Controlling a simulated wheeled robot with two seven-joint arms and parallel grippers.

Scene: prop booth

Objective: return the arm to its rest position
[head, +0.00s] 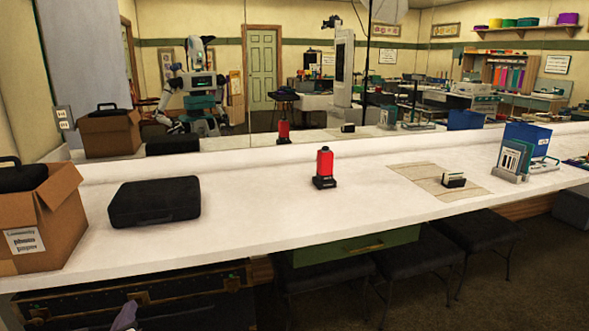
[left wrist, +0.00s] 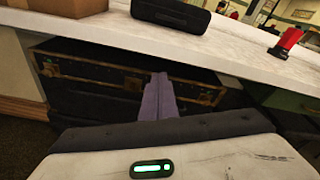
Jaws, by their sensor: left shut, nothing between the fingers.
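My left gripper (head: 125,314) shows only as a small purple-grey tip at the bottom left of the head view, below the counter's front edge. In the left wrist view its two purple fingers (left wrist: 158,88) are together with nothing between them. They point toward a dark trunk (left wrist: 125,72) under the counter; whether they touch it I cannot tell. My right gripper is in neither view.
The white counter (head: 250,215) bears an open cardboard box (head: 65,225), a black case (head: 154,201), a red device (head: 324,165) and a blue bin (head: 530,138). Dark stools (head: 400,258) and a green drawer (head: 355,246) are below. A mirror stands behind.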

